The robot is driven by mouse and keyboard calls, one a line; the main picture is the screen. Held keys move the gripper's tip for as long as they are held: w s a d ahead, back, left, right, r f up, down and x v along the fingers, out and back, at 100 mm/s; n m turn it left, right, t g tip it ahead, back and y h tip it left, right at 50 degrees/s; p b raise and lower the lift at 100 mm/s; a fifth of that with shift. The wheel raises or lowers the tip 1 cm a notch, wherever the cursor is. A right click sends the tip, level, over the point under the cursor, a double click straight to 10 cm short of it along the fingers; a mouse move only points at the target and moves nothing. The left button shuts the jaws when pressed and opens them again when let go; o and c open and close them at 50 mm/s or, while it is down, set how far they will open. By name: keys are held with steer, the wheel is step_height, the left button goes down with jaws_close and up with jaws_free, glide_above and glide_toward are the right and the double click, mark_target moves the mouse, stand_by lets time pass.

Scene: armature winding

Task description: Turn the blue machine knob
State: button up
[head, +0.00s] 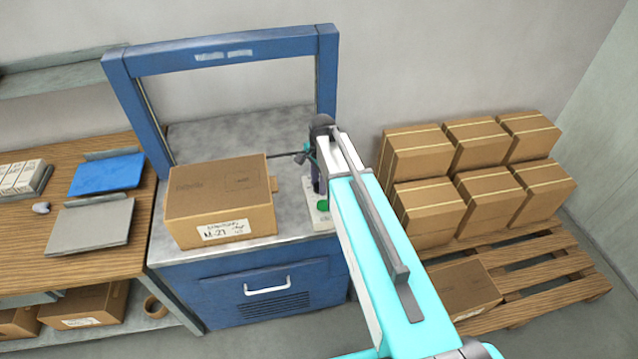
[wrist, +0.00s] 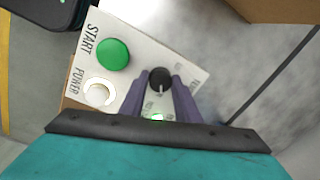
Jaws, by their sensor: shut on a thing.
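The blue machine (head: 215,290) stands in the middle of the head view, with a tall blue frame over its grey top. Its pale control panel (wrist: 125,50) fills the middle of the wrist view. A round black knob (wrist: 160,76) with a light pointer line sits on the panel. My gripper (wrist: 160,90) has its two purple fingers on either side of the knob, shut on it. The fingers cover part of the lettering around it. In the head view my arm hides the knob.
A green START button (wrist: 113,54) and a white POWER button (wrist: 98,93) are left of the knob. A cardboard box (head: 215,200) sits on the machine top. Stacked boxes (head: 430,155) stand on a pallet (head: 545,255) at right; a wooden bench (head: 30,240) is at left.

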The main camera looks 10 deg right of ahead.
steer(key=shift+f+n+b, duration=0.1)
steer(key=shift+n+b, duration=0.9)
steer(key=shift+n, duration=0.3)
steer(key=n+b, duration=0.1)
steer(key=n, duration=0.2)
steer(key=shift+b, duration=0.35)
steer(key=n+b, duration=0.1)
steer(key=n, duration=0.2)
steer(key=n+b, duration=0.1)
steer(key=n, duration=0.2)
steer(key=shift+w+g+y, duration=0.1)
steer(key=shift+g+y, duration=0.2)
steer(key=o, duration=1)
steer(key=shift+o, duration=0.2)
steer(key=shift+r, duration=0.2)
